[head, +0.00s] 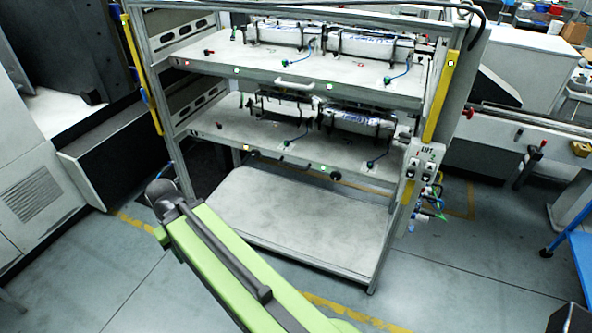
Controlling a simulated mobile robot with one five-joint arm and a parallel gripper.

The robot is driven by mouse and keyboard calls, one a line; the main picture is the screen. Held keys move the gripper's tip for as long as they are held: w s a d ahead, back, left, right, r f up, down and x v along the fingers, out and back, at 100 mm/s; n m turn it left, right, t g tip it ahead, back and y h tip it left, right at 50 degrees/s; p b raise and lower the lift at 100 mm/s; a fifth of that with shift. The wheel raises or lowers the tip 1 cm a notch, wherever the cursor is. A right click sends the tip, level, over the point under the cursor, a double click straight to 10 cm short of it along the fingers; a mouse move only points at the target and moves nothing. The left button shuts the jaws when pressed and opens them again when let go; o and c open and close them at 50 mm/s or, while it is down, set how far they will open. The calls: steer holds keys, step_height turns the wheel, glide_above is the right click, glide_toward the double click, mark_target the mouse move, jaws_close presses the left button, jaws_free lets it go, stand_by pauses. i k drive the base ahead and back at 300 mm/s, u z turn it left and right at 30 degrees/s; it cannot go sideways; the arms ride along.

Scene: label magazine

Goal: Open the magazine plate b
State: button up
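The label magazine (440,95) is a metal rack with yellow side strips, standing ahead of me. Its upper plate (235,55) carries silver units and has a pale handle (295,84) on its front edge. A lower plate (235,120) carries similar units, with dark round knobs on its front edge. Both plates look level and lie within the frame. I cannot read which one is plate b. My green arm reaches from the bottom edge toward the left front of the rack, ending in a dark joint. My gripper is not visible.
A bare bottom shelf (300,215) lies low in the rack. A control box (422,165) is on the right post, with hoses below it. Dark and grey machines stand at left, and a conveyor (530,130) at right. The floor in front is clear.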

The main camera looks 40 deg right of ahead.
mark_target(347, 153)
steer(key=z, duration=0.4)
steer(key=i, duration=1)
steer(key=u, duration=0.1)
